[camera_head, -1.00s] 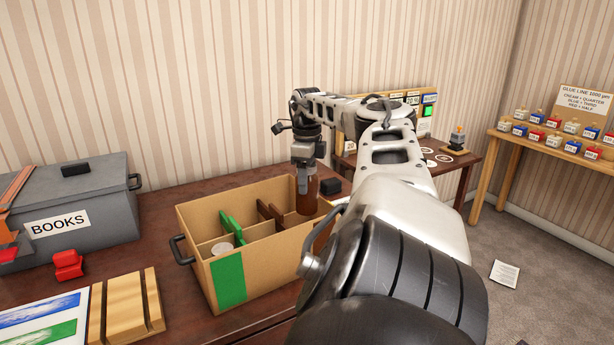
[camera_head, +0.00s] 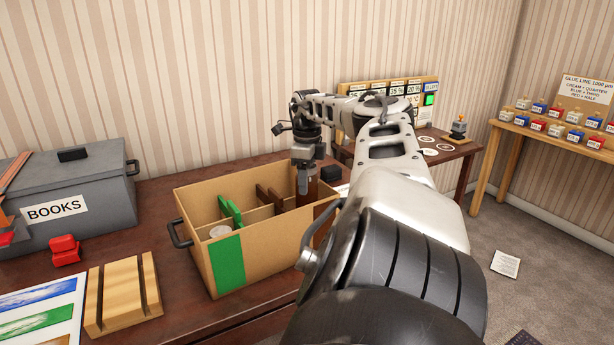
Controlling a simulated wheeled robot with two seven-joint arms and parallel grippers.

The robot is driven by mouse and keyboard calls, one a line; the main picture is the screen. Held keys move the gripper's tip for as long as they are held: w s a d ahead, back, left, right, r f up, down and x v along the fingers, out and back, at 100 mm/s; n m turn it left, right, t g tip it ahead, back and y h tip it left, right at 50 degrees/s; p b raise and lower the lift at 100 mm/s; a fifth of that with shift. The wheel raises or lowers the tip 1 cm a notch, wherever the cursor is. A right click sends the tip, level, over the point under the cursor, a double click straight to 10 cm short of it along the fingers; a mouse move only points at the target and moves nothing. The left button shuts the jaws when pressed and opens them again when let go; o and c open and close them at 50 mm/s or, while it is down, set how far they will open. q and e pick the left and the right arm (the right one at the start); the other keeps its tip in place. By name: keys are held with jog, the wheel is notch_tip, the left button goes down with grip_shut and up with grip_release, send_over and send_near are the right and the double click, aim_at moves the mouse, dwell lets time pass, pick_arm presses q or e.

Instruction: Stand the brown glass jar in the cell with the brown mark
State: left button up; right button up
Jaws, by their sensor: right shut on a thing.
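The cardboard box (camera_head: 275,244) stands open on the dark table, with green and brown dividers inside. A green mark (camera_head: 228,262) is on its near side at the left, and a dark brown mark (camera_head: 325,222) shows at the right, partly behind my arm. My right gripper (camera_head: 304,178) points down over the box's right end, shut on the brown glass jar (camera_head: 307,194). The jar is upright, its lower part inside the right end of the box. Its base is hidden, so I cannot tell whether it touches the floor. My left gripper is not in view.
A pale round lid (camera_head: 219,231) sits in the left cell. A brown divider (camera_head: 270,199) stands left of the jar. A grey BOOKS box (camera_head: 95,190), a red object (camera_head: 65,251) and a slotted wooden block (camera_head: 123,292) are at the left. A small black item (camera_head: 330,174) lies behind the box.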

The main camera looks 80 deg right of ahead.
jog(key=shift+f+b, duration=1)
jog(key=shift+f, duration=1.15)
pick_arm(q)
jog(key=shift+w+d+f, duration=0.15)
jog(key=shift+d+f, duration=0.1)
pick_arm(e)
jog(key=shift+f, duration=0.25)
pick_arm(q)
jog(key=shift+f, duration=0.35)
pick_arm(e)
jog(key=shift+f, duration=0.2)
